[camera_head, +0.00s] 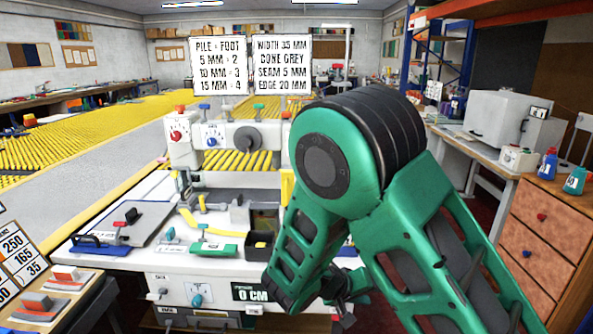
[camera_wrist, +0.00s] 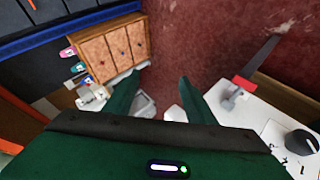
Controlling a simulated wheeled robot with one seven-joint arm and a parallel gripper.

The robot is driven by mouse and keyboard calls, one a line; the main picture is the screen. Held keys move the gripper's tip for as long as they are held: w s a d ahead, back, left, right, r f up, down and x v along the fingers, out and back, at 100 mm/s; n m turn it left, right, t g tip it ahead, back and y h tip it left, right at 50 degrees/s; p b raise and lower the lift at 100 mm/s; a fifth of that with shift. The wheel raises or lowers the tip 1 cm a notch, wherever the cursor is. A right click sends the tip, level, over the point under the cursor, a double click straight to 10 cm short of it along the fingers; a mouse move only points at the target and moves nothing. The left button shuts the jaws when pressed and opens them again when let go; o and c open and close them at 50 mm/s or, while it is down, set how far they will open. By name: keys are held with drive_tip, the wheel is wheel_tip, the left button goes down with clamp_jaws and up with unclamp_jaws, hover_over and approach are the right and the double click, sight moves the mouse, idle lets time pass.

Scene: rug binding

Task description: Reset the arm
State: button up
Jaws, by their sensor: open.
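My green arm is folded in front of the sewing bench in the head view, its big elbow joint covering part of the scene. My gripper (camera_head: 343,288) shows only partly there, dark and low behind the arm links, near the right front edge of the bench. In the wrist view my gripper (camera_wrist: 159,80) has its two green fingers apart, with nothing held between them. Beyond the fingers are the dark red floor and some small pale shapes that I cannot make out.
The white bench (camera_head: 130,258) carries a binding machine (camera_head: 230,135), a black bin (camera_head: 259,246) and small tools. A wooden drawer cabinet (camera_head: 545,235) with bottles stands right; it also shows in the wrist view (camera_wrist: 112,48). A yellow roller table (camera_head: 110,122) lies left.

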drive_tip(key=s+d+r+m+g+y, duration=0.25)
drive_tip(key=s+d+r, duration=0.3)
drive_tip(key=d, duration=0.35)
drive_tip(key=s+d+r+m+g+y, duration=0.2)
drive_tip(key=s+d+r+g, duration=0.15)
drive_tip(key=s+d, duration=0.35)
drive_tip(key=s+d+r+y, duration=0.2)
drive_tip(key=s+r, duration=0.1)
drive_tip(key=s, duration=0.6)
drive_tip(key=s+d+r+m+t+y, duration=0.1)
drive_tip(key=s+d+r+y, duration=0.1)
drive_tip(key=s, duration=0.6)
wheel_tip(320, 180, up, 2)
drive_tip(key=shift+s+d+r+y, duration=0.1)
drive_tip(key=shift+s+d+y, duration=0.05)
drive_tip(key=shift+s+y, duration=0.3)
drive_tip(key=shift+m, duration=0.25)
drive_tip(key=shift+w+f, duration=0.3)
drive_tip(key=shift+w, duration=0.35)
